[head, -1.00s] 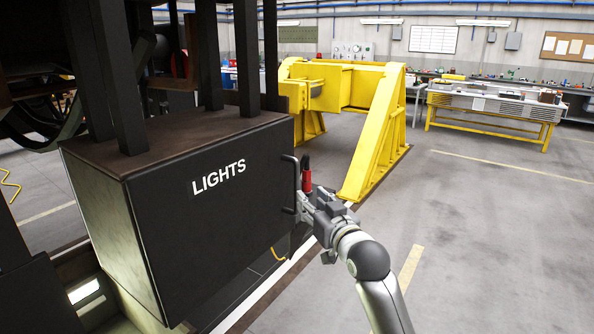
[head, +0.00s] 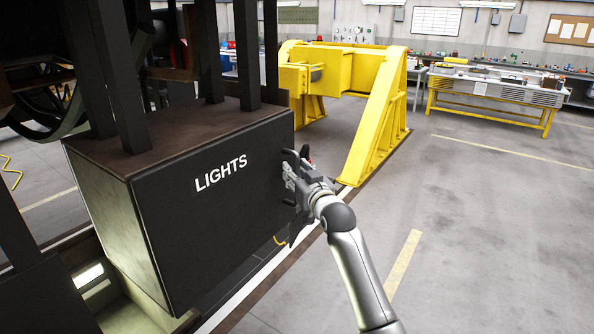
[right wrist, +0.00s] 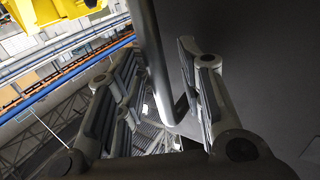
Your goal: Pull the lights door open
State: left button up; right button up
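The black lights door (head: 205,215) carries the white word LIGHTS and is shut flush on the dark box (head: 120,225). Its upright bar handle (head: 290,155) is near the door's right edge and is mostly hidden by my right gripper (head: 290,180). In the right wrist view the grey handle (right wrist: 152,60) runs down between the two separated fingers of my right gripper (right wrist: 163,95). The fingers are open, one on each side of the bar, with a gap to it. My left gripper is not in view.
A yellow steel frame (head: 375,125) stands on the floor behind the box at right. A yellow-legged bench (head: 490,100) is farther back. Dark posts (head: 115,75) rise above the box. The grey floor (head: 480,240) at right is clear.

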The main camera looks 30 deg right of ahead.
grip_shut()
jog(key=shift+f, duration=0.1)
dwell(0.5)
